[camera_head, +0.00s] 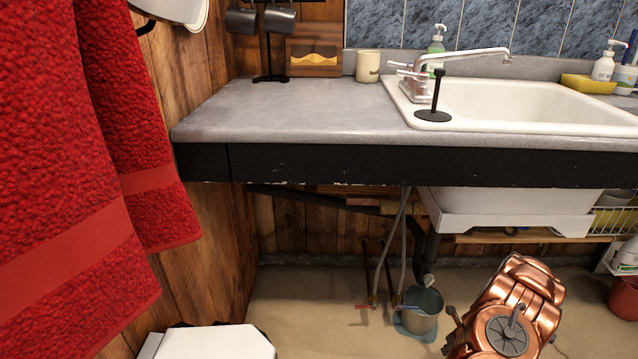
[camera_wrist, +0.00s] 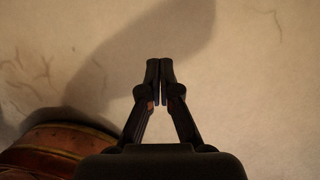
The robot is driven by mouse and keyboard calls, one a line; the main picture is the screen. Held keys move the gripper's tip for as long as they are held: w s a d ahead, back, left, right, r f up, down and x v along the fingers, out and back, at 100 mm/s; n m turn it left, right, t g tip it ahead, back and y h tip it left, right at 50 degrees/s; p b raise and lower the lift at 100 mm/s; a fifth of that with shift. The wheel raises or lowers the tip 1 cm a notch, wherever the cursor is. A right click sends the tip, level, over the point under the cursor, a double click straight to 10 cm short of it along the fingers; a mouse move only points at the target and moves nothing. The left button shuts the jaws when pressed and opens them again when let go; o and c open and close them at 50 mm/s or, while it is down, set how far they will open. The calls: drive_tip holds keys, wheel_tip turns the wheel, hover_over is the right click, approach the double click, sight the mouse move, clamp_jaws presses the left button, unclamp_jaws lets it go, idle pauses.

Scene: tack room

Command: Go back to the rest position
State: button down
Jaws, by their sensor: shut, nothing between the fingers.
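My gripper (camera_wrist: 160,82) shows in the wrist view with its two black fingers together and nothing between them. It is above a pale floor (camera_wrist: 240,60), with a dark shadow on the floor behind it. A round reddish-brown thing (camera_wrist: 50,150) lies at the lower left of the wrist view, apart from the fingers and partly cut off. In the head view, my copper-coloured arm (camera_head: 510,310) is at the lower right, below the counter. My gripper's fingers do not show in the head view.
A grey counter (camera_head: 270,110) with a white sink (camera_head: 510,105) spans the back. Red towels (camera_head: 65,190) hang at the left. A metal bucket (camera_head: 420,315) stands on the floor beside my arm, under the pipes. A red bucket (camera_head: 624,298) is at the right edge.

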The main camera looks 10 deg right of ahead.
drive_tip(key=w+a+r+n+y+p, duration=0.1)
drive_tip(key=w+a+r+n+p, duration=0.25)
drive_tip(key=a+r, duration=0.55)
drive_tip(key=w+a+r+n+y+p, duration=0.25)
drive_tip(key=a+r+n, duration=0.2)
drive_tip(key=r, duration=0.85)
drive_tip(key=s+a+r+n+g+p, duration=0.1)
drive_tip(key=s+a+r+n+p, duration=0.15)
drive_tip(key=a+r+n, duration=0.5)
drive_tip(key=s+a+r+n+p, duration=0.2)
drive_tip(key=a+r+p, duration=0.2)
drive_tip(key=a+r, duration=0.75)
drive_tip(key=s+a+r+n+g+p, duration=0.1)
drive_tip(key=s+r+n+p, duration=0.3)
drive_tip(key=s+r, duration=0.45)
drive_tip(key=s+a+r+n+g+p, duration=0.1)
drive_tip(key=s+a+r+n+p, duration=0.15)
drive_tip(key=s+r+n, duration=0.65)
drive_tip(key=s+d+r+n+g+h+p, duration=0.1)
drive_tip(key=s+r+p, duration=0.3)
drive_tip(key=s+r, duration=0.4)
drive_tip(key=s+d+r+n+g+h+p, duration=0.1)
drive_tip(key=s+d+r+n+h+p, duration=0.2)
drive_tip(key=s+r, duration=0.6)
drive_tip(key=shift+s+d+n+p, duration=0.2)
drive_tip(key=shift+s+n+p, duration=0.25)
drive_tip(key=shift+p, duration=0.8)
drive_tip(key=shift+s+a, duration=0.1)
